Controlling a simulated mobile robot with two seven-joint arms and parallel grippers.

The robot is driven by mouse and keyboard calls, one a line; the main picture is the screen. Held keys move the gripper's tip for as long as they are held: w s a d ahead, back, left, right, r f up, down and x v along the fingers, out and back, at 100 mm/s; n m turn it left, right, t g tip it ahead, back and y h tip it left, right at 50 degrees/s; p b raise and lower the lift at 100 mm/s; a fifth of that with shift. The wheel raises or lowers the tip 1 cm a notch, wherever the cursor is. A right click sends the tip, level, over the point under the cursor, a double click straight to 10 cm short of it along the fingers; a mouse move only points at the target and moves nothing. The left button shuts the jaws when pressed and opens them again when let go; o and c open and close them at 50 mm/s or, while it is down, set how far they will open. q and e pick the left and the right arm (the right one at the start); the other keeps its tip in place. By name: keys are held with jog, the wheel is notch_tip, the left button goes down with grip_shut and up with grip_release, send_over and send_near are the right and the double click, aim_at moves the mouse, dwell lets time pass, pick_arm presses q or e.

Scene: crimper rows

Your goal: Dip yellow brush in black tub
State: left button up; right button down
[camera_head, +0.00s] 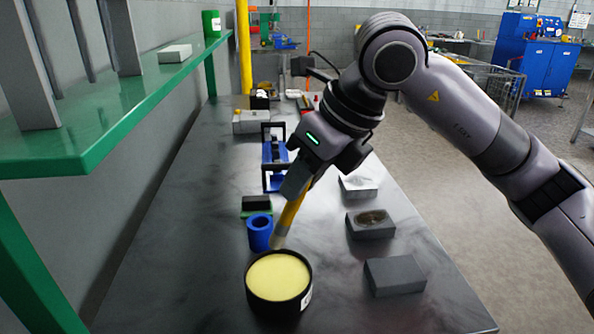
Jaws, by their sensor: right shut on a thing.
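The black tub (262,303) stands near the front of the dark table, with pale yellow content filling it close to the rim and a white label on its right side. My right gripper (294,187) is shut on the yellow brush (291,215), which points down and slightly left. The brush's pale lower end (279,241) appears just above and behind the tub's far rim in the picture; I cannot tell its exact height or whether it touches the rim. My left gripper is not in view.
A blue cylinder (260,235) stands just behind the tub. Grey blocks (395,276) (371,232) line the table's right side. A blue and black rack (273,157) stands farther back. A green shelf (95,128) overhangs the left. The table's (165,260) left front is clear.

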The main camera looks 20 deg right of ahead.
aim_at(290, 210)
jog(key=shift+s+f+b, duration=0.1)
jog(key=shift+f+b, duration=0.45)
jog(key=shift+f, duration=0.2)
notch_tip(290, 210, down, 4)
jog(key=b, duration=0.3)
jog(key=shift+f, duration=0.2)
jog(key=shift+f, duration=0.2)
jog(key=shift+f+b, duration=0.6)
jog(key=shift+b, duration=0.2)
dwell(1.5)
jog(key=shift+r, duration=0.15)
